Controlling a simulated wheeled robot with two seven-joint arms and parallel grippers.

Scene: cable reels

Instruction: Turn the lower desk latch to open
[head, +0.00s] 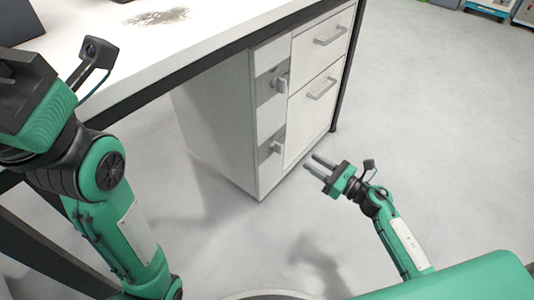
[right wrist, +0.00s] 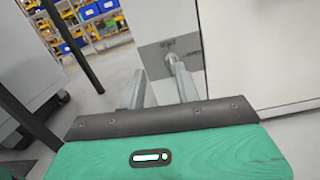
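The lower desk latch (head: 276,148) is a small light handle on a grey plate, low on the white cabinet under the desk. In the right wrist view, a latch handle (right wrist: 171,61) stands out from its grey plate (right wrist: 158,55), just beyond my fingertips. My right gripper (head: 313,164) is open and empty, its two grey fingers pointing at the cabinet from the right. The fingers also show apart in the right wrist view (right wrist: 160,82). I see no clear contact with the latch. My left gripper body (head: 22,85) is at the left edge; its fingertips cannot be made out.
An upper latch (head: 281,85) is above the lower one. Two drawers with bar handles (head: 322,88) are beside the latches. The white desk top (head: 120,50) overhangs the cabinet, with a dark leg at right. The floor (head: 430,130) around my right arm is clear.

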